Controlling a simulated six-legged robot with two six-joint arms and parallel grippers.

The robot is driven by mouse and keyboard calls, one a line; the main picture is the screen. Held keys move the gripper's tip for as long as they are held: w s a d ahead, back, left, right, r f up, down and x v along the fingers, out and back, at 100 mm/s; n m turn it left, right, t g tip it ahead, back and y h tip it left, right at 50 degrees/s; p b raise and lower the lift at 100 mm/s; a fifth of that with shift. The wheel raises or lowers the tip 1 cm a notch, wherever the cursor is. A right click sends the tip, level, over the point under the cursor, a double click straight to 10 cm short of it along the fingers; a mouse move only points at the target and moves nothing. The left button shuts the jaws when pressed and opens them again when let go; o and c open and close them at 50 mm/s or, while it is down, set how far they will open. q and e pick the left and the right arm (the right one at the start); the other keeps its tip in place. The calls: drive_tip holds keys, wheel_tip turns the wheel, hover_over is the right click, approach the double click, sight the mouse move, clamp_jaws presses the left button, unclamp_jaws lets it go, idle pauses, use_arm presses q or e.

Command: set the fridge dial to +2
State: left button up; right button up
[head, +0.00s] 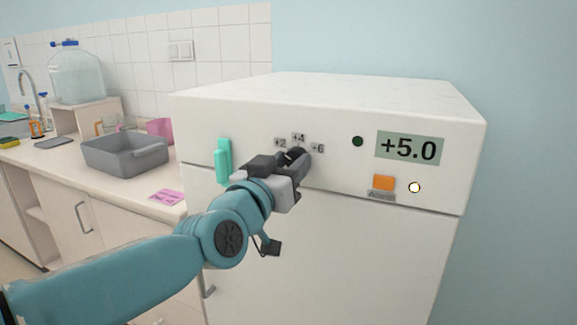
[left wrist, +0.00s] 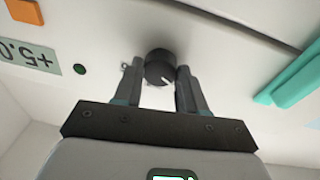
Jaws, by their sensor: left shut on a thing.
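The fridge (head: 330,250) is a white box with a control panel along its upper front. Its dial (left wrist: 159,66) is a round black knob with a short white mark that points to the lower right in the upside-down left wrist view. In the head view the labels +2 (head: 280,143), +4 (head: 298,138) and +6 (head: 317,148) stand above the dial, which is mostly hidden. The display (head: 409,148) reads +5.0. My left gripper (head: 296,158) is at the dial, with its fingers on either side of the knob, shut on it. My right gripper is not in view.
A teal handle (head: 223,161) stands on the fridge front left of my gripper. An orange button (head: 383,183) and a lit round lamp (head: 414,187) are below the display. A counter with a grey basin (head: 125,155) and a pink note (head: 167,197) lies to the left.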

use_arm(q)
drive_tip(key=o, duration=1.1)
drive_tip(key=shift+c, duration=0.2)
drive_tip(key=v, duration=1.6)
drive_tip(key=shift+f, duration=0.15)
drive_tip(key=shift+s+a, duration=0.1)
